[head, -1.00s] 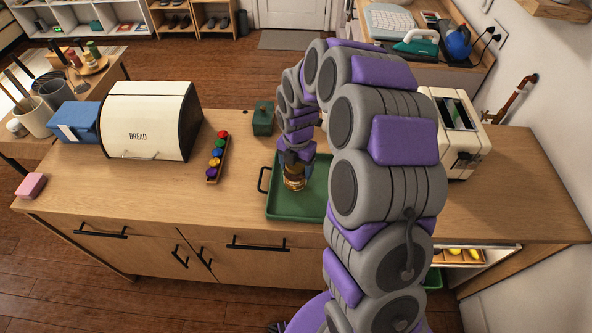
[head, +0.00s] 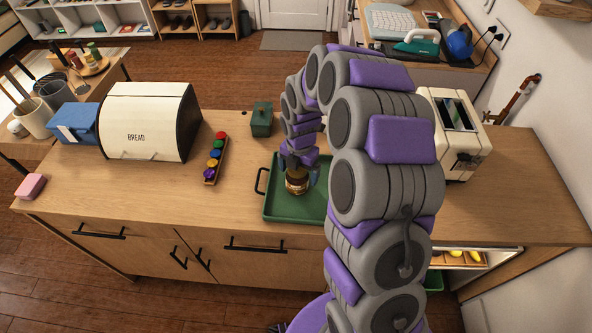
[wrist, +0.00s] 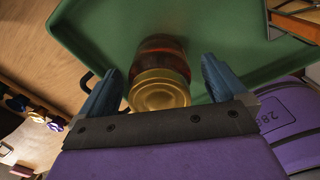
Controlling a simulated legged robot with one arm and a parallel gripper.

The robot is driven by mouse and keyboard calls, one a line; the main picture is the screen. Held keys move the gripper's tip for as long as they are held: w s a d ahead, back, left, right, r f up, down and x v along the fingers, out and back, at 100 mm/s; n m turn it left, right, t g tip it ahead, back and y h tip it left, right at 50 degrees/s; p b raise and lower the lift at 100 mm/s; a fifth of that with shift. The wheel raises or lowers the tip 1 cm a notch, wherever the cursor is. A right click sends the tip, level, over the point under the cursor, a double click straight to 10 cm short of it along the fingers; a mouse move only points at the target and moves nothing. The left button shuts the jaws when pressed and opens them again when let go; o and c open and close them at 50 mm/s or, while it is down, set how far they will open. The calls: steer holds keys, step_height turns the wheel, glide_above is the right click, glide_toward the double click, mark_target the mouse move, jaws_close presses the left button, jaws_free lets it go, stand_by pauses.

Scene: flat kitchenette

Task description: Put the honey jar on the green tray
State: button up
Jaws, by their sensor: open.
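The honey jar (head: 297,182), amber with a gold lid, stands on the green tray (head: 290,209), in its left part. In the wrist view the jar's lid (wrist: 159,92) shows between the two blue fingers, with the tray (wrist: 225,35) behind it. My gripper (head: 298,166) is open around the top of the jar, one finger on each side. In the wrist view my gripper (wrist: 163,85) shows a gap between the jar and each finger. The tray's right part is hidden behind my arm in the head view.
A bread box (head: 150,121) is farther left, and a toaster (head: 455,134) stands to the right.

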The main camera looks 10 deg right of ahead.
steer(key=shift+d+r, duration=0.15)
steer(key=shift+r, duration=0.1)
steer(key=r, duration=0.3)
steer(key=r+p, duration=0.1)
steer(key=r, duration=0.3)
steer(key=r+p, duration=0.1)
steer(key=r, duration=0.3)
steer(key=shift+a, duration=0.3)
steer(key=s+a+r+m, duration=0.1)
steer(key=s+r+m, duration=0.3)
steer(key=s+m, duration=0.3)
steer(key=s+a+r+m, duration=0.1)
steer(key=s+r+m, duration=0.3)
steer(key=s, duration=0.4)
steer(key=s+d+r+m+g, duration=0.1)
steer(key=s+m, duration=1.5)
steer(key=s, duration=0.4)
steer(key=shift+d+g, duration=0.25)
steer(key=shift+g, duration=0.15)
steer(key=shift+w, duration=0.1)
